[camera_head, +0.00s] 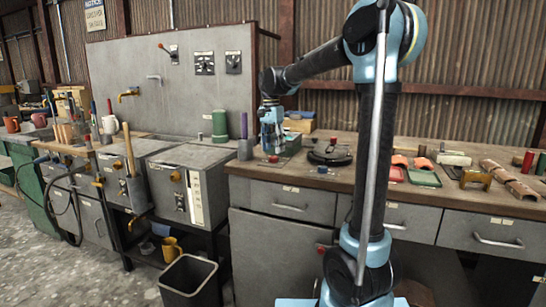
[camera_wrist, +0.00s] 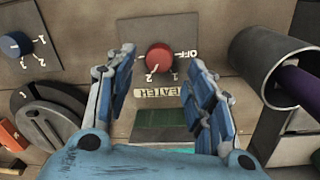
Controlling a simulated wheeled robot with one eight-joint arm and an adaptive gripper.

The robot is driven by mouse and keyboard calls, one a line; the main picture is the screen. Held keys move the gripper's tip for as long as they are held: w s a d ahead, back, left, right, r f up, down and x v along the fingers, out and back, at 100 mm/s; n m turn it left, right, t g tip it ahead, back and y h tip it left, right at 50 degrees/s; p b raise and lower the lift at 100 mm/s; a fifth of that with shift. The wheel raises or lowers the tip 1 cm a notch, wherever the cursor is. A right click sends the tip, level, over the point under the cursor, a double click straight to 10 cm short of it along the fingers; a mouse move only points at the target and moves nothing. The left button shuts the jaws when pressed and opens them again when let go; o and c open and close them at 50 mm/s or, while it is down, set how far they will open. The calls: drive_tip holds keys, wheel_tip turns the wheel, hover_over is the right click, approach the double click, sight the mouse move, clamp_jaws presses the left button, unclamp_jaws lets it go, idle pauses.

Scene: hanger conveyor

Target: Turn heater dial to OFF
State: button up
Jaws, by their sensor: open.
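The heater dial is a round red knob (camera_wrist: 159,58) on a dark square plate in the wrist view. OFF is printed to its right, 1 at the lower right and 2 at the lower left. A pale mark at its lower-left edge seems to point toward 2. A label (camera_wrist: 165,92) below it reads "EATER", its first letter unclear. My gripper (camera_wrist: 157,60) is open, with one finger on each side of the knob in the picture; contact cannot be told. In the head view my gripper (camera_head: 271,143) points down above the red knob (camera_head: 273,159) on the worktop.
A blue dial (camera_wrist: 15,44) on its own plate lies to the left in the wrist view. A grey cylinder (camera_wrist: 268,62) with a purple rod stands close on the right. A round dark object (camera_head: 330,155) lies right of my gripper on the worktop.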

sight(273, 157)
drive_tip(key=shift+s+d+f, duration=0.1)
drive_tip(key=shift+f, duration=1.85)
drive_tip(key=c, duration=1.1)
